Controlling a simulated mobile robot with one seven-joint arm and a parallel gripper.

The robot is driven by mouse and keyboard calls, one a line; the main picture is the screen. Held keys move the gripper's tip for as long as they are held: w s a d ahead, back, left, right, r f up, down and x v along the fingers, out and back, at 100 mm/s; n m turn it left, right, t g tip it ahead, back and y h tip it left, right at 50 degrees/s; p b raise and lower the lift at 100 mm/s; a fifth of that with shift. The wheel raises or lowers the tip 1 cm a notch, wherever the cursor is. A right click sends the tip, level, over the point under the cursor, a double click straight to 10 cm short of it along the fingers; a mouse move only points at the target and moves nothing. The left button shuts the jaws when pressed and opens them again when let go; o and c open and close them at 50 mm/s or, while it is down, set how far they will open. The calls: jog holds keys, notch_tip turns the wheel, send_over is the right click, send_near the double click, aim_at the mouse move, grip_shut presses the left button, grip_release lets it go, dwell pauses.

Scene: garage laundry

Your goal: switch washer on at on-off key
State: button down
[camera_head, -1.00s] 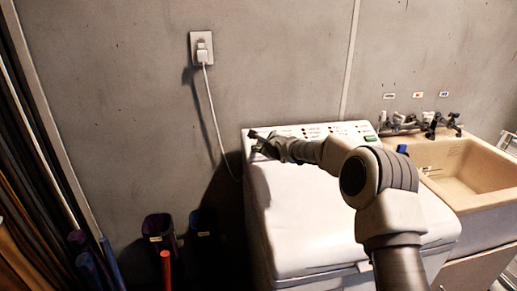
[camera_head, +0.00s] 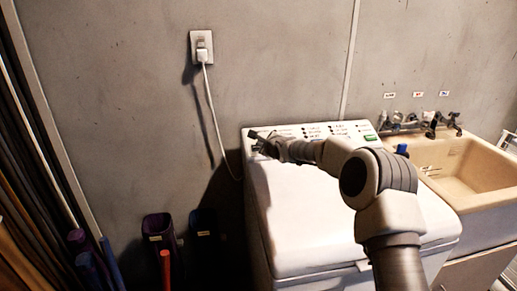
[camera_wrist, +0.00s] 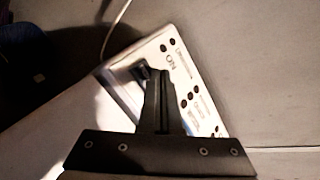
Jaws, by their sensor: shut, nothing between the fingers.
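The white washer (camera_head: 310,220) stands against the wall, with its control panel (camera_head: 290,130) along the back edge. The panel also shows in the wrist view (camera_wrist: 205,105), with dark round marks and lettering that seems to read "ON". My gripper (camera_head: 255,137) is at the left end of the panel. In the wrist view its dark fingers (camera_wrist: 154,74) are together and empty, over the panel's corner beside that lettering. The fingers cover part of the panel there, so I cannot make out the on-off key or tell whether they touch it.
A green patch (camera_head: 371,138) marks the panel's right end. A beige sink (camera_head: 468,165) with several taps adjoins the washer on the right. A white cord hangs from the wall outlet (camera_head: 201,46) behind the washer's left side. Dark bins (camera_head: 160,232) stand left of the washer.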

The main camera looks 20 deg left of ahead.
jog(key=shift+w+f+b, duration=0.2)
jog(key=shift+f+b, duration=0.15)
jog(key=shift+f, duration=0.5)
dwell(1.1)
jog(key=shift+s+d+r, duration=0.1)
jog(key=shift+s+r, duration=0.2)
jog(key=shift+r, duration=0.6)
jog(key=r, duration=0.1)
jog(key=s+r, duration=0.1)
jog(key=r, duration=0.1)
jog(key=r+p, duration=0.1)
jog(key=shift+s+d+r, duration=0.35)
